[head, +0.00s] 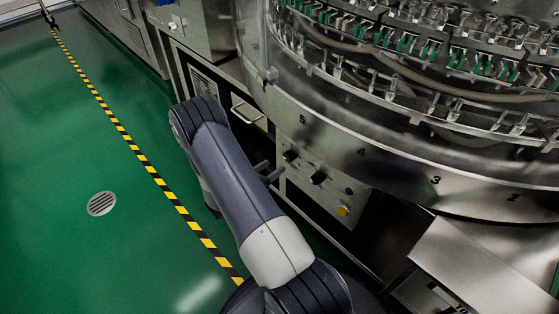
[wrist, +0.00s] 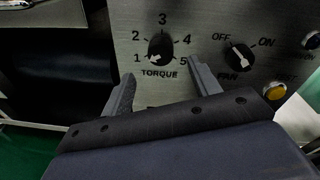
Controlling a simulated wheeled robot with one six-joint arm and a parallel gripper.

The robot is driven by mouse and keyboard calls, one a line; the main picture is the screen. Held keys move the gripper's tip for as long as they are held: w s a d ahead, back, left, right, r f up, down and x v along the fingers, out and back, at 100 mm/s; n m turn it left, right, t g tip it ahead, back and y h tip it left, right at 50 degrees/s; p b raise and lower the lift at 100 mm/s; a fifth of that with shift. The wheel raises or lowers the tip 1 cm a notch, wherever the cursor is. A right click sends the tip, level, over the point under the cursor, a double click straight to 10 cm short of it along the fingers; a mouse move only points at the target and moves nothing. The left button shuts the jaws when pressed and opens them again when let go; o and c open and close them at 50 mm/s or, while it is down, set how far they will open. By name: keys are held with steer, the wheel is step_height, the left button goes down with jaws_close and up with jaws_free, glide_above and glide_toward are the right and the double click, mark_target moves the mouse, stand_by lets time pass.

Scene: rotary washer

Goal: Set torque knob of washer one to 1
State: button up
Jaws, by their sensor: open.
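The black torque knob (wrist: 161,47) sits on the steel panel (wrist: 205,25) in the wrist view, with the numbers 1 to 5 around it and TORQUE below. The number its pointer faces is too dark to tell. My gripper (wrist: 161,70) is open, one finger to the lower left of the knob and the other to its lower right. The fingers look apart from the knob, with nothing between them. In the head view my gripper (head: 269,170) is just left of the panel, near the torque knob (head: 290,155).
A fan knob (wrist: 240,57) with OFF and ON marks is right of the torque knob. An orange button (wrist: 275,91) is below it. The round washer (head: 400,160) overhangs the panel. A handle (head: 248,112) is at upper left. Green floor (head: 50,190) is clear on the left.

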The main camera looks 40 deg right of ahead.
mark_target(286, 158)
steer(key=shift+s+a+r, duration=0.1)
steer(key=shift+s+a, duration=0.05)
steer(key=shift+a, duration=0.95)
steer(key=shift+s+a+r, duration=0.1)
steer(key=shift+s+a, duration=0.05)
steer(key=shift+a, duration=0.9)
steer(key=d, duration=0.3)
steer(key=w+d+b, duration=0.1)
steer(key=d, duration=0.3)
steer(key=d+f, duration=0.1)
steer(key=d, duration=0.2)
steer(key=shift+w+d+b, duration=0.2)
steer(key=shift+d+b, duration=0.15)
steer(key=shift+d, duration=0.05)
